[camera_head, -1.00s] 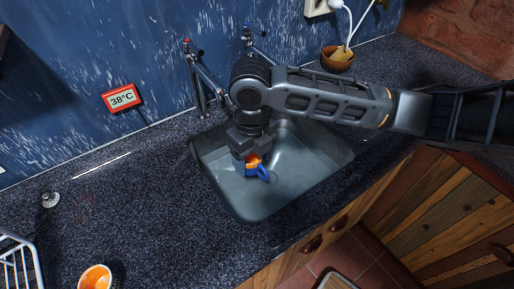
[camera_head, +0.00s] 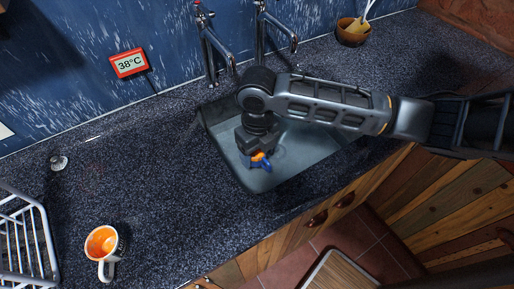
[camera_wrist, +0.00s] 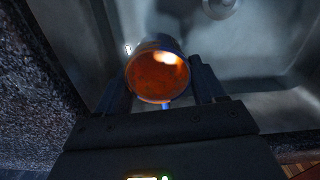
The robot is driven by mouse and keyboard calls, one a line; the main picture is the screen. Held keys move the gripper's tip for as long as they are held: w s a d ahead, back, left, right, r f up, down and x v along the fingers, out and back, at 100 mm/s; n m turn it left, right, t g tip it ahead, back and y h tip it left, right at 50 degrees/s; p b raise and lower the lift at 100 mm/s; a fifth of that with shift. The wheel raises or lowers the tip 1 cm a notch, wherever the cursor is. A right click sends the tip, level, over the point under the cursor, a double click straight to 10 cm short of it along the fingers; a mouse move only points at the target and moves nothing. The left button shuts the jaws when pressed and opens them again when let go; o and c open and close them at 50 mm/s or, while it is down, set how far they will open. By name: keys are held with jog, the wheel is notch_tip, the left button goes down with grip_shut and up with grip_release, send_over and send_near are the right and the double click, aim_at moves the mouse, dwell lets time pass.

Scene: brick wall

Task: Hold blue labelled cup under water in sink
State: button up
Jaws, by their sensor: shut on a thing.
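My gripper (camera_head: 256,150) points down inside the sink (camera_head: 312,150) and is shut on a blue cup (camera_head: 266,164) with an orange inside. The cup is near the sink's front left part, with its blue handle toward the front. In the wrist view the cup (camera_wrist: 157,48) sits between the two fingers of my gripper (camera_wrist: 161,88), its open mouth facing the camera. A bright glint shows inside; I cannot tell if it holds water. The label is not visible. Two metal taps, one red-topped (camera_head: 215,48) and one blue-topped (camera_head: 276,28), stand behind the sink.
A white cup with an orange inside (camera_head: 106,254) stands on the counter at the lower left, beside a wire rack (camera_head: 28,240). A wooden bowl (camera_head: 352,38) is at the back right. A 38°C display (camera_head: 129,64) is on the wall. The left counter is largely clear.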

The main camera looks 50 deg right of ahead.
jog(key=shift+f+b, duration=3.6)
jog(key=shift+f, duration=1.55)
notch_tip(320, 180, up, 12)
jog(key=p, duration=0.9)
jog(key=shift+r, duration=0.15)
notch_tip(320, 180, up, 2)
jog(key=shift+r+p, duration=0.25)
jog(key=shift+p, duration=0.35)
jog(key=shift+r, duration=2.65)
